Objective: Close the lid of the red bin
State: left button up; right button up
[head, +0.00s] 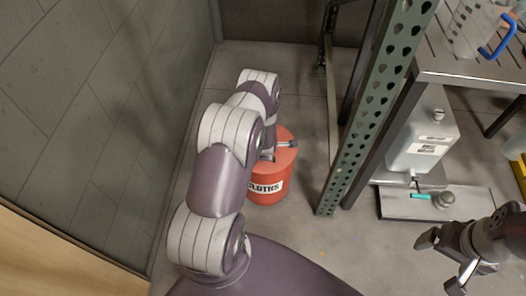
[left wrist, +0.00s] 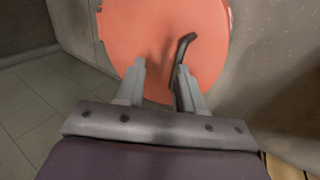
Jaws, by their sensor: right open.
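The red bin (head: 268,190), labelled CLOTHS, stands on the floor near the rack post. Its red lid (head: 286,158) shows at the top, partly hidden by my left arm; I cannot tell whether it is fully closed. In the left wrist view the round red lid (left wrist: 180,22) fills the upper middle. A dark bent handle (left wrist: 184,46) lies in front of it, beside the right-hand finger. My left gripper (left wrist: 159,66) has its fingers apart with nothing between them, close to the lid; it also shows in the head view (head: 284,146). My right gripper (head: 438,262) is open and empty at the lower right.
A green perforated rack post (head: 375,105) rises right of the bin. A white jug (head: 424,135) stands over a metal tray (head: 436,203), with a metal shelf (head: 475,72) above. A grey tiled wall (head: 100,120) is left of my arm.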

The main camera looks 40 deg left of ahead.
pick_arm(q)
jog(key=shift+w+f, duration=0.1)
jog(key=shift+w, duration=0.05)
jog(key=shift+r, duration=0.2)
jog(key=p+v, duration=0.3)
jog(key=v, duration=0.9)
jog(key=shift+p, duration=0.3)
jog(key=shift+r, duration=0.1)
